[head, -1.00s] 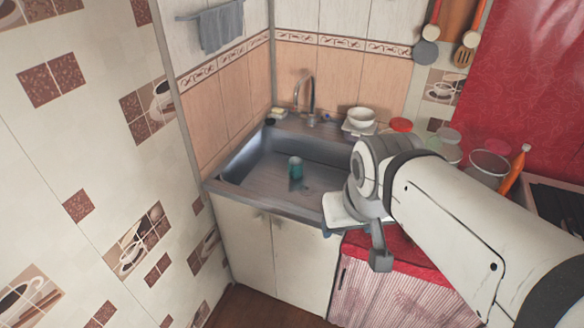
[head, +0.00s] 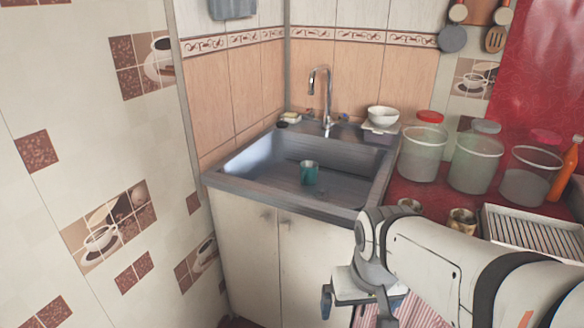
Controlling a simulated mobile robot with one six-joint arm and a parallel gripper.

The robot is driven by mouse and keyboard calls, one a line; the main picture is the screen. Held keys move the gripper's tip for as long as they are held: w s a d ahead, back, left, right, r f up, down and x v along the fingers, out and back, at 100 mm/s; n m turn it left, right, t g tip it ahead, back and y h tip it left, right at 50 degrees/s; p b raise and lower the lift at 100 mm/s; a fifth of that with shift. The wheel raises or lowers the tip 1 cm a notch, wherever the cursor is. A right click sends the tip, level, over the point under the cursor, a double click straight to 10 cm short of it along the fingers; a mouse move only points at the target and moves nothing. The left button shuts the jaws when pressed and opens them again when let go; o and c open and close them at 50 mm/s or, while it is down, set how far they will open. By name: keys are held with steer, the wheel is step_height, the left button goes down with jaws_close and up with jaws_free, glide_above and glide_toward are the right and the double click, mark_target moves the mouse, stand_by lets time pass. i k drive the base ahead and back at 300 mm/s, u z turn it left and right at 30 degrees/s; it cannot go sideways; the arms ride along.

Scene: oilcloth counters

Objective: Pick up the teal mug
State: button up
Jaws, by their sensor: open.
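The teal mug (head: 308,174) stands inside the grey metal sink (head: 262,192), near the middle of its basin. Its opening faces up and it looks upright. My gripper (head: 352,318) is at the bottom of the head view, in front of the sink and lower than its rim, to the right of the mug. It is open and well apart from the mug. Its fingertips are partly cut off by the picture's lower edge.
A chrome faucet (head: 327,100) rises behind the basin. White bowls (head: 382,116) stand at the sink's back right corner. Clear jars (head: 424,150), small cups, a dish rack (head: 530,232) and an orange bottle (head: 566,170) crowd the red counter at right. A tiled wall is at left.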

mark_target(308, 176)
steer(key=z, duration=0.15)
steer(key=k, duration=0.5)
steer(key=u, duration=1.25)
steer(key=i, duration=1.5)
steer(key=z, duration=1.7)
